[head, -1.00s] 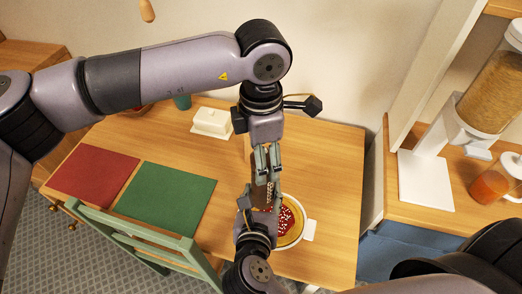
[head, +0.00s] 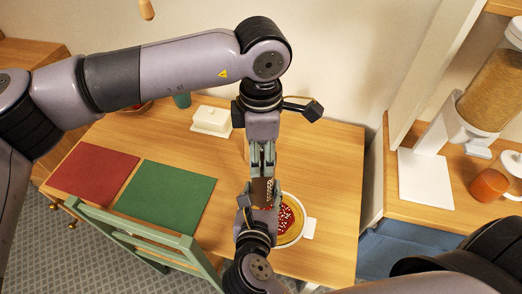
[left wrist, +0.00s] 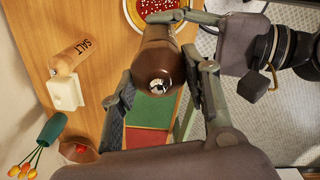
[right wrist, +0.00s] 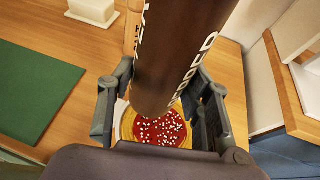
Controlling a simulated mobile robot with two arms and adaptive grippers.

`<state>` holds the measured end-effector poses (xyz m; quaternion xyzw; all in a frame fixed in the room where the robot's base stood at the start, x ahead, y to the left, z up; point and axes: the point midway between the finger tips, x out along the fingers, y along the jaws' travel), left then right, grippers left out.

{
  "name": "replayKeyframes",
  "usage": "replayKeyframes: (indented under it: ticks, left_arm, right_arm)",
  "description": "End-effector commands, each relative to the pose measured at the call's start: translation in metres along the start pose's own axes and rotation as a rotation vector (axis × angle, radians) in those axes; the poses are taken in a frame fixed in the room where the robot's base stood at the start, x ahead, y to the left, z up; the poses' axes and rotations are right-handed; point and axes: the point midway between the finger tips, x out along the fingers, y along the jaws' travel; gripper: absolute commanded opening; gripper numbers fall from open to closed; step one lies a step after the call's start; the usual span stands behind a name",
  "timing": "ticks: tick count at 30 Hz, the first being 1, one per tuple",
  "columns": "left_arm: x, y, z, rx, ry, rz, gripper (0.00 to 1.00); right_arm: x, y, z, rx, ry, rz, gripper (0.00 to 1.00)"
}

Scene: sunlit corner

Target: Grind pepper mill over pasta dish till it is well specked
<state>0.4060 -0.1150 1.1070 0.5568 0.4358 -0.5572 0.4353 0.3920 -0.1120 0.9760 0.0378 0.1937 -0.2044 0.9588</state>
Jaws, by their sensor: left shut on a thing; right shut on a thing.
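The pepper mill (head: 262,191) is a dark brown cylinder with white lettering, held between both grippers. My left gripper (head: 262,168) is shut on its top end; the left wrist view shows the round top of the mill (left wrist: 158,62) between the fingers. My right gripper (head: 258,208) is shut around its body lower down; the right wrist view shows the mill (right wrist: 178,55) between the fingers.
A salt mill (left wrist: 72,58) stands by a white butter dish (head: 211,120) at the back. A red mat (head: 95,172) and green mat (head: 166,198) lie left, beside a green chair (head: 150,240). A dispenser (head: 492,95) and orange mug (head: 488,186) are on the right counter.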

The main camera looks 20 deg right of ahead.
Motion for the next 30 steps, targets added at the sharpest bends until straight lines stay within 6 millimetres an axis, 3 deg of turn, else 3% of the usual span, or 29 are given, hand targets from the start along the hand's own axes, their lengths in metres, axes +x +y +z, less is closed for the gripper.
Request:
replayKeyframes:
  ticks: [30]
  left_arm:
    - [0.0004,-0.0028,0.0001,1.379,-0.002,-0.026,0.16]
  right_arm:
    - [0.0008,-0.0012,0.0009,0.003,-0.001,-0.003,0.08]
